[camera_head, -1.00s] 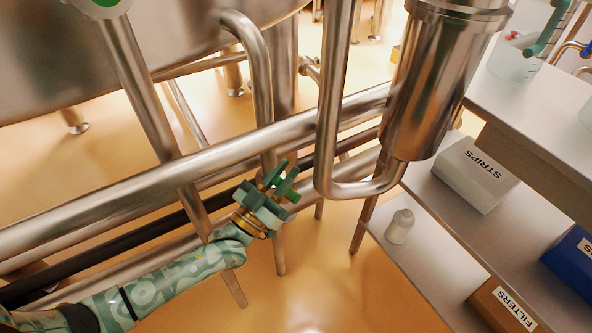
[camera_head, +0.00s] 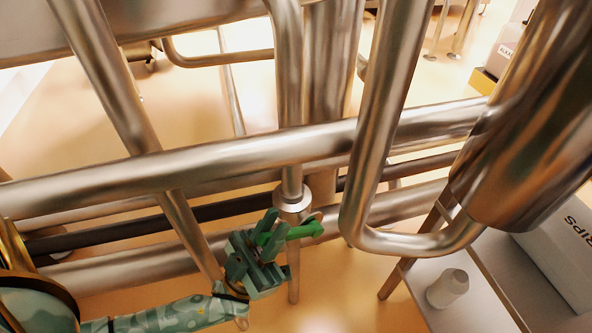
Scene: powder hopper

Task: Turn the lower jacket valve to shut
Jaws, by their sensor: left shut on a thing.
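The lower jacket valve shows as a bright green handle (camera_head: 300,231) just below a steel collar (camera_head: 292,199) on a vertical pipe, low in the middle of the view. My left gripper (camera_head: 266,243) comes in from the lower left. Its dark green fingers are shut on the green handle, and part of the handle sticks out to the right of them. The fingers hide the rest of the handle and most of the valve body. My right gripper is not in view.
A thick steel pipe (camera_head: 240,165) crosses just above the gripper, with a dark pipe (camera_head: 150,226) behind. A bent pipe (camera_head: 385,130) runs down to the right, beside a steel cylinder (camera_head: 520,140). A shelf at lower right holds a white bottle (camera_head: 447,288) and a box (camera_head: 560,250).

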